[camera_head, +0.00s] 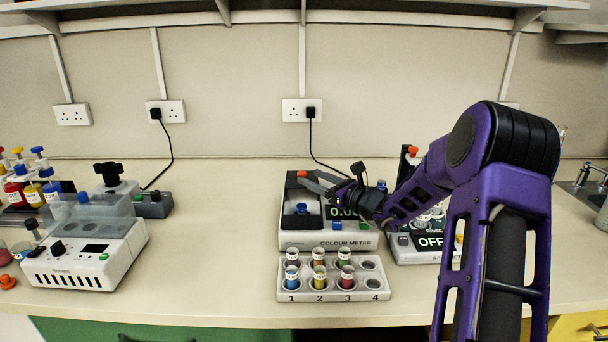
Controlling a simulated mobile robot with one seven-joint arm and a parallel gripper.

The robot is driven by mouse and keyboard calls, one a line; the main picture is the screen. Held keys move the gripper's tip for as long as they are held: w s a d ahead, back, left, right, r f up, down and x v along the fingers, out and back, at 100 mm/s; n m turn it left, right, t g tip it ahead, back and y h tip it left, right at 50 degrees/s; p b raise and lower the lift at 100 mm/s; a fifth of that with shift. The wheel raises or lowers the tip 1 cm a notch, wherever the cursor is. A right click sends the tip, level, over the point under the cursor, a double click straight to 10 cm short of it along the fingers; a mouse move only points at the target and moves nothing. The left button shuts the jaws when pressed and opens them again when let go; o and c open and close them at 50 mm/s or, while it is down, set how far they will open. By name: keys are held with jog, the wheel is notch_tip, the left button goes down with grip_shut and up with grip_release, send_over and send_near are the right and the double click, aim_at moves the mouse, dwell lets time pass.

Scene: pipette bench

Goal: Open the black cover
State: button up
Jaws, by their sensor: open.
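The colour meter (330,240) is a white box with a black top and a lit display, standing mid-bench. Its black cover (291,184) is at the left of the top, with an orange-red knob (302,174) at its upper end. The cover looks raised, as a blue-capped item (302,209) shows in the dark recess below it. My gripper (312,182) is open, with its grey fingers beside the knob and in front of part of the cover. I cannot tell whether they touch.
A rack (333,296) with several capped vials and numbered places stands in front of the meter. A second device (420,255) reading OFF is partly behind my arm. A white machine (85,262) with a clear lid stands left. Bench between is clear.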

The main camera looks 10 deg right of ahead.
jog(key=v, duration=1.2)
jog(key=shift+s+d, duration=0.15)
jog(key=shift+s, duration=0.15)
